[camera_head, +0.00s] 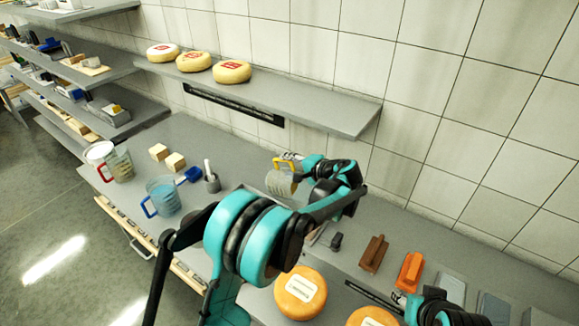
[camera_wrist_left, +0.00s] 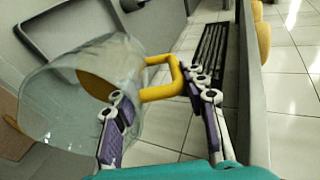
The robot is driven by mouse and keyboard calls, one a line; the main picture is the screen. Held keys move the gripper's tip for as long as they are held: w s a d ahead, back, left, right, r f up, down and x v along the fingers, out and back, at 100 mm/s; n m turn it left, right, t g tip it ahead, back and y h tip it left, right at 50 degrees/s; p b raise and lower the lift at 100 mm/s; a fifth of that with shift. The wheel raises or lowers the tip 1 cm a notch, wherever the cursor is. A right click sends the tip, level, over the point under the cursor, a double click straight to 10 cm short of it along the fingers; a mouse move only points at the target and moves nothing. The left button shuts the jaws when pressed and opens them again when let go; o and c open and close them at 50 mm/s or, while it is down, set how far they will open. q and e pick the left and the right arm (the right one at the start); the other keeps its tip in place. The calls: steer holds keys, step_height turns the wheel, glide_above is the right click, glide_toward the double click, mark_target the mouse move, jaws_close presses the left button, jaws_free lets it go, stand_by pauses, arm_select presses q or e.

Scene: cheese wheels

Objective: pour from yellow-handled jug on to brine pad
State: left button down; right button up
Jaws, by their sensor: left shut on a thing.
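The yellow-handled jug (camera_head: 280,183) is a clear vessel above the worktop, near the back wall. It looks tilted, with its yellow handle uppermost in the head view. My left gripper (camera_head: 303,167) is shut on the handle. The wrist view shows the clear jug (camera_wrist_left: 55,105) at left and the left gripper's fingers (camera_wrist_left: 162,108) on either side of the yellow handle (camera_wrist_left: 162,80). A yellow-brown patch shows through the jug; I cannot tell what it is. I cannot pick out the brine pad for sure. My right gripper (camera_head: 435,312) is partly in view at lower right, its jaws unclear.
A red-handled jug (camera_head: 117,165) and a blue-handled jug (camera_head: 162,197) stand left on the worktop. A grey pot (camera_head: 211,182) and pale blocks (camera_head: 175,161) are nearby. Orange cheese wheels (camera_head: 300,292) lie in front. A wall shelf (camera_head: 300,105) overhangs the back.

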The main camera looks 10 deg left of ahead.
stand_by(0.6)
arm_select(q)
steer(key=shift+s+d+b, duration=0.1)
steer(key=shift+d+b, duration=0.05)
steer(key=shift+b, duration=0.15)
stand_by(0.8)
steer(key=shift+d, duration=0.1)
steer(key=shift+b, duration=0.4)
stand_by(0.8)
steer(key=shift+s+r, duration=0.1)
steer(key=shift+d, duration=0.1)
stand_by(1.0)
steer(key=shift+y+b, duration=0.3)
steer(key=shift+b, duration=0.1)
steer(key=shift+s+d+t, duration=0.1)
steer(key=shift+t, duration=0.2)
stand_by(0.5)
